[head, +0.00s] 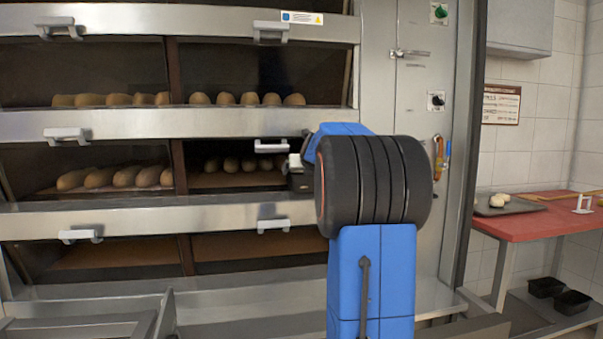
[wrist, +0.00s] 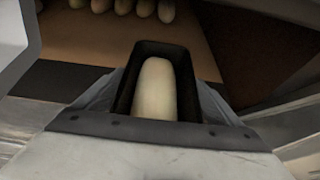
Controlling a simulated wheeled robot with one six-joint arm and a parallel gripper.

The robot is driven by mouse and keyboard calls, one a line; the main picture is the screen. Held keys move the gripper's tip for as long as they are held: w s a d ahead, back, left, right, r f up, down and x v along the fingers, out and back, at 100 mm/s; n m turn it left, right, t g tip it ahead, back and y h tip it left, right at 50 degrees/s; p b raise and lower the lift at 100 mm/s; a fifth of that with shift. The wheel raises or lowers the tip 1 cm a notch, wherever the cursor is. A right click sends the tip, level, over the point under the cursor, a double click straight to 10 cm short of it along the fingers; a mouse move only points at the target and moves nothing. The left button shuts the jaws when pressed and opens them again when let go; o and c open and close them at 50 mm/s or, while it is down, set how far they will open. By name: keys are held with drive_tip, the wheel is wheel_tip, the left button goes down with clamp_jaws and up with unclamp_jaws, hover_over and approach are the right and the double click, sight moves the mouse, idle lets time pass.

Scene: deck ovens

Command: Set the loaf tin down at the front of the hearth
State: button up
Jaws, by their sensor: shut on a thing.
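The loaf tin (wrist: 125,88) is dark and rectangular, with a pale loaf of dough (wrist: 155,90) in it. My gripper (wrist: 158,92) is shut on the tin, with a grey finger along each side. The brown hearth (wrist: 85,48) lies beyond the tin in the wrist view, with the dark front edge nearer. In the head view it is the floor of the middle right chamber (head: 235,180), and my gripper (head: 297,172) is at the right end of that opening. My arm hides part of it there. Whether the tin touches the hearth cannot be told.
Several loaves (wrist: 120,8) stand further back on the hearth. The hearth's front left looks clear. A dark side wall (wrist: 245,45) stands to the right. A steel ledge (head: 160,215) runs below the opening. A red table (head: 540,225) stands at the far right.

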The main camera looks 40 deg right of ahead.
drive_tip(key=shift+f, duration=0.15)
drive_tip(key=o, duration=1.2)
drive_tip(key=shift+f, duration=0.1)
drive_tip(key=shift+s+a+r, duration=0.15)
drive_tip(key=shift+s+r, duration=0.05)
drive_tip(key=shift+s, duration=0.05)
drive_tip(key=v, duration=1.1)
drive_tip(key=shift+s+a, duration=0.15)
drive_tip(key=shift+s, duration=0.05)
drive_tip(key=shift+r, duration=0.1)
